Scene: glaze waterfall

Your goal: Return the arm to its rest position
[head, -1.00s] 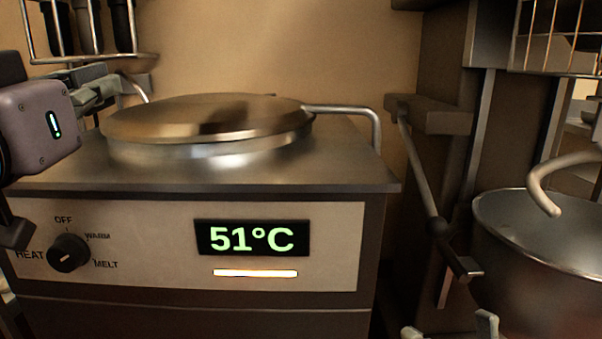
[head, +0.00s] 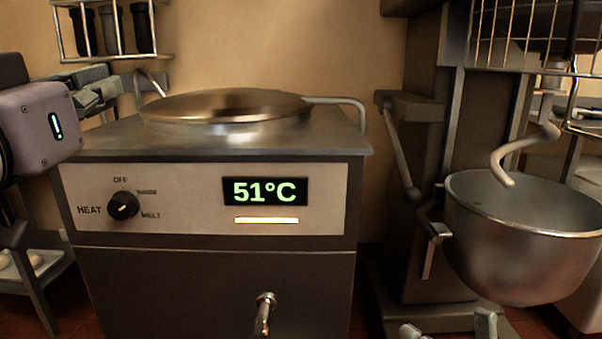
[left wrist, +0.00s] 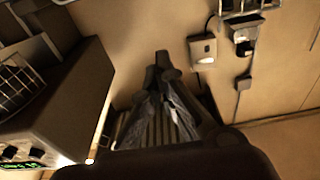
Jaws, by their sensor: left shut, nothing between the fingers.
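My left gripper (head: 104,88) is at the upper left of the head view, beside the melting tank's left edge. The rest of that gripper is out of the picture.
The melting tank (head: 90,265) has a round lid (head: 230,104), a heat knob (head: 123,205), a 51°C display (head: 265,191) and a front tap (head: 264,312). A mixer bowl (head: 520,255) stands right. A wire rack (head: 105,57) hangs upper left.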

